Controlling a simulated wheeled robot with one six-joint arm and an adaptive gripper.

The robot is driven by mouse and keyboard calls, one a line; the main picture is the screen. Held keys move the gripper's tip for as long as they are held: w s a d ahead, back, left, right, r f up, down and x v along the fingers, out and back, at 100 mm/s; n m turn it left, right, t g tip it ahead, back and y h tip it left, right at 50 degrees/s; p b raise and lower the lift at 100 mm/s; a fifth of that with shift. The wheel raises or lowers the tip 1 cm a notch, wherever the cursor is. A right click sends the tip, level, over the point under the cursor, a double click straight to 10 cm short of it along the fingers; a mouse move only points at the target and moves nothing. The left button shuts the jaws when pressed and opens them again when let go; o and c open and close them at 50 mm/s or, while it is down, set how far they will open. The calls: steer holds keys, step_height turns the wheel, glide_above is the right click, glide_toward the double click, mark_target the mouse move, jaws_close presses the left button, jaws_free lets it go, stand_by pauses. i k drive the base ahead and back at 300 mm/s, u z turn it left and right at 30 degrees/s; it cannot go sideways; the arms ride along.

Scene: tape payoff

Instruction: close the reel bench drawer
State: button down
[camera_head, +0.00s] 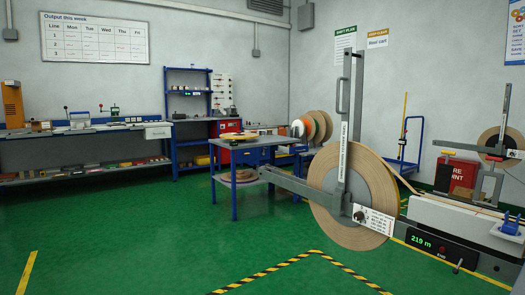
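A blue bench (234,185) stands in the middle distance. A flat reel (238,139) lies on its top and more flat reels (238,176) lie on its lower shelf. A blue cabinet-like front (253,157) shows at the bench's right, partly behind the payoff stand. I cannot tell if this is the drawer or whether a drawer there stands open. My gripper is not in view.
A payoff stand with a large tan reel (328,205) fills the right foreground. Its grey arm (305,188) reaches left towards the bench. A long workbench (85,132) lines the left wall. Green floor (120,235) is clear at left and centre, with a striped line (265,272).

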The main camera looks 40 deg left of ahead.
mark_target(298, 149)
steer(key=u, duration=1.85)
steer(key=i, duration=4.95)
steer(key=z, duration=1.5)
steer(key=i, duration=1.75)
steer(key=u, duration=0.4)
